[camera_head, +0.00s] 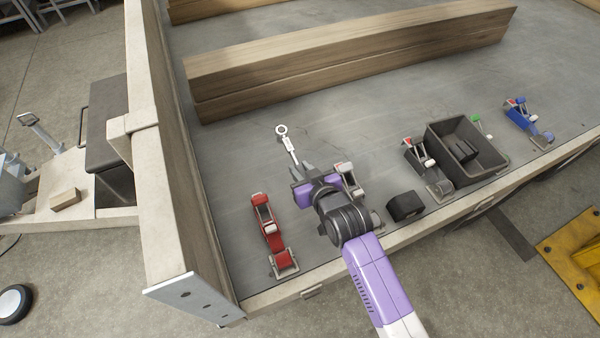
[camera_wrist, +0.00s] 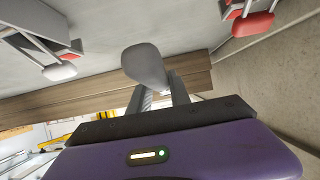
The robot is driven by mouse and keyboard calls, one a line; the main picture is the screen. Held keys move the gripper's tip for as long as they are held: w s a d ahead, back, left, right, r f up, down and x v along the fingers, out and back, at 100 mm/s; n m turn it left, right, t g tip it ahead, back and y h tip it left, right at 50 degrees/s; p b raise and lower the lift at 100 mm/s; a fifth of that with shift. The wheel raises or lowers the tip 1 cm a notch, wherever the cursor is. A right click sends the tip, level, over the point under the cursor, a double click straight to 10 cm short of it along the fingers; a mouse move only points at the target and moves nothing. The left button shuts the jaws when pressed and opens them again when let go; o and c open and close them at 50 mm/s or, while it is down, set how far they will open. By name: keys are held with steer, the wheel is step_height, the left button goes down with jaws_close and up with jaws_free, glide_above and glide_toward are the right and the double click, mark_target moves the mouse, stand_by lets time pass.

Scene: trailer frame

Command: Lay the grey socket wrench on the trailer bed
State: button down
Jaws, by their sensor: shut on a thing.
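The grey socket wrench (camera_head: 289,147) looks pale, with a ring-shaped end pointing away from me. My gripper (camera_head: 303,173) is shut on its near part, over the trailer bed (camera_head: 225,170). In the wrist view my gripper (camera_wrist: 158,88) has its two fingers close together around the wrench (camera_wrist: 146,65), which shows as a rounded grey end. The grip hides part of the wrench. I cannot tell whether the wrench touches the bed or hangs just above it.
A red ratchet strap (camera_head: 267,232) lies left of my gripper, and a grey one (camera_head: 349,179) lies close on its right. A black block (camera_head: 405,206), a dark open bin (camera_head: 503,166) and more straps are further right. Timber beams (camera_head: 350,62) lie behind. Bare bed lies between.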

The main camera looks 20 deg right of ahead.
steer(key=shift+f+b, duration=3.05)
steer(key=shift+f, duration=0.3)
steer(key=shift+f+b, duration=0.9)
steer(key=shift+f, duration=0.6)
steer(key=shift+c, duration=2)
jaws_free()
steer(key=shift+s, duration=0.1)
steer(key=o, duration=0.4)
steer(key=shift+f, duration=0.1)
steer(key=shift+v, duration=3.95)
